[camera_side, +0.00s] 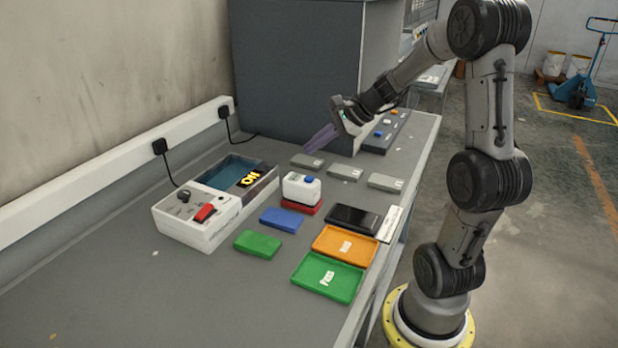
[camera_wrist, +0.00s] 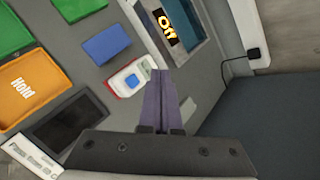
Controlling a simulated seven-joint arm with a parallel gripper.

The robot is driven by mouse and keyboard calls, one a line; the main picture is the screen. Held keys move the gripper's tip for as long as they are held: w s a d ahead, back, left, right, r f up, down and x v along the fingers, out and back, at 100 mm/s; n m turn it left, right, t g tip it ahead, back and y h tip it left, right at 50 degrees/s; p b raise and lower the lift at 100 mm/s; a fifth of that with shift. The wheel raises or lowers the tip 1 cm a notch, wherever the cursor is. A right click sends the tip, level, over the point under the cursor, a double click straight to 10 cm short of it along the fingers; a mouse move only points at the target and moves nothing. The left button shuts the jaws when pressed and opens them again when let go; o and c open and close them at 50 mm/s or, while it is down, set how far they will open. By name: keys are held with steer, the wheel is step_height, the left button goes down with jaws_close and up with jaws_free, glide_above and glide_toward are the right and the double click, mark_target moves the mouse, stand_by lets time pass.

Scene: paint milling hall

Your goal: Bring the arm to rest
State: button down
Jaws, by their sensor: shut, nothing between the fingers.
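My gripper (camera_side: 318,140) is shut and empty, with its purple-grey fingers tilted down to the left above the back part of the bench. In the wrist view the fingers of my gripper (camera_wrist: 163,92) lie together, side by side, with nothing between them. In the side view my gripper is in the air behind the white box with a blue button (camera_side: 301,187), apart from it. That box stands on a red block (camera_side: 296,206). In the wrist view the box (camera_wrist: 130,80) shows beside the fingertips.
A white device (camera_side: 195,215) with a red switch and lit display stands left. Blue (camera_side: 282,219) and green (camera_side: 258,243) blocks, orange (camera_side: 345,244) and green (camera_side: 328,276) trays and a black panel (camera_side: 353,219) lie in front. Grey blocks (camera_side: 344,172) lie near my gripper. A dark cabinet (camera_side: 295,70) rises behind.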

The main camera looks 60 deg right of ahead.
stand_by(0.4)
steer(key=shift+w+a, duration=0.1)
steer(key=shift+a, duration=0.05)
steer(key=s+a+r+n+g+y, duration=0.1)
steer(key=a+r+n, duration=0.25)
steer(key=a, duration=0.55)
steer(key=s+a+r+n+y, duration=0.1)
steer(key=a+r+n, duration=0.3)
steer(key=a, duration=0.5)
steer(key=s+a+f+n+g+h, duration=0.1)
steer(key=s+a+n, duration=0.2)
steer(key=s+n, duration=0.25)
steer(key=s+a+f+n+g, duration=0.1)
steer(key=s+a+n, duration=0.3)
steer(key=s+n, duration=0.15)
steer(key=s+d+f+n+h, duration=0.3)
steer(key=s+d+n, duration=0.2)
steer(key=n, duration=0.1)
steer(key=shift+f, duration=0.15)
steer(key=c, duration=1.5)
jaws_free()
steer(key=shift+s, duration=0.1)
steer(key=shift+c, duration=0.2)
